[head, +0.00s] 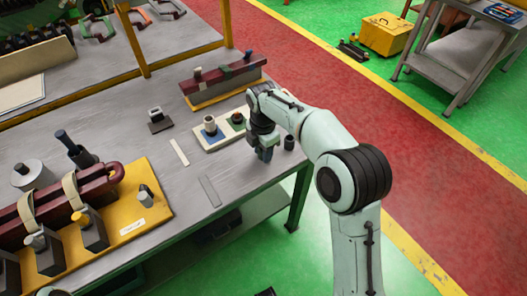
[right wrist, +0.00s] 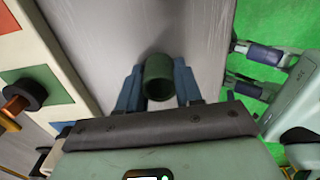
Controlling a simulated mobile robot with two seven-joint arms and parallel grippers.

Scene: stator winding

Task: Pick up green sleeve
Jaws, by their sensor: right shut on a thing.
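The green sleeve (right wrist: 158,78) is a dark green hollow cylinder. In the right wrist view it sits between the two blue-grey fingers of my right gripper (right wrist: 157,88), which is shut on it. In the head view my right gripper (head: 264,153) points down near the table's right edge, just right of the board with coloured squares. The sleeve between the fingers cannot be made out there. My left gripper does not show in the head view.
A maroon block rack (head: 222,80) stands behind. A yellow fixture (head: 147,212) is at the left.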

